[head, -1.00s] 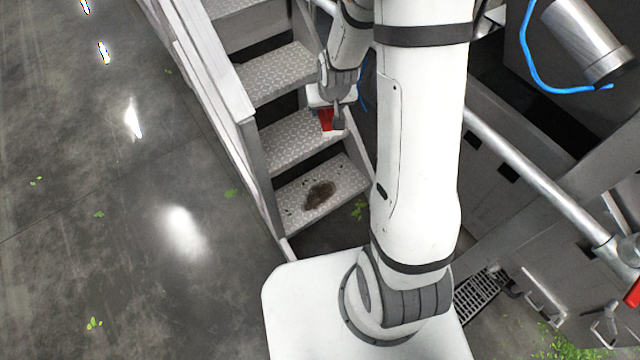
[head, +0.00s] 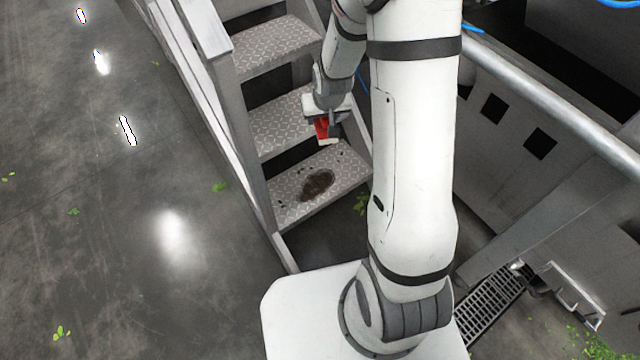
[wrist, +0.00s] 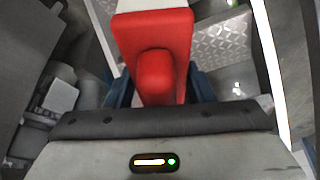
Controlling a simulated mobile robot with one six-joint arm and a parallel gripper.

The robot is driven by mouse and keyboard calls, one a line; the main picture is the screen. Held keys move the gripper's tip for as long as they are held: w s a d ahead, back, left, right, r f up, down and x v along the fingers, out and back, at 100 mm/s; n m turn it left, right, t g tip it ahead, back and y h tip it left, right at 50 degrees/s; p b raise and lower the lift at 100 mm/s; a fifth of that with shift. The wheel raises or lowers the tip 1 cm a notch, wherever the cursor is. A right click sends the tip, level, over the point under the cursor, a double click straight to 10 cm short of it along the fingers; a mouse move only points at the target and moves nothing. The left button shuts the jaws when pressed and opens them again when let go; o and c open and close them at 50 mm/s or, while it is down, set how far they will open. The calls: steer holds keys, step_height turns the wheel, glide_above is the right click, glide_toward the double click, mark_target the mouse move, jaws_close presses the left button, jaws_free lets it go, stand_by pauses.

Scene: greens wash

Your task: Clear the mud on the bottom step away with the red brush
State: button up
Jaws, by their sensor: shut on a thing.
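The mud (head: 317,185) is a dark brown patch with small specks around it on the bottom step (head: 290,213), a grey tread-plate step. The red brush (head: 322,129) is held in my gripper (head: 328,118), its pale bristles pointing down, above the stairs and up from the mud in the head view. In the wrist view the red brush (wrist: 157,50) fills the middle, with its rounded grip between the jaws of my gripper (wrist: 157,90). The mud is not visible in the wrist view.
A grey stair rail (head: 215,85) runs along the left side of the steps. A pale pipe rail (head: 550,100) and grey machine panels stand at right. A floor drain (head: 490,297) lies at lower right. The floor at left is open, with scattered green leaves.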

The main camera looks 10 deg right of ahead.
step_height(320, 180, down, 29)
steer(key=w+b, duration=0.2)
steer(key=b, duration=2.4)
steer(key=shift+w, duration=0.1)
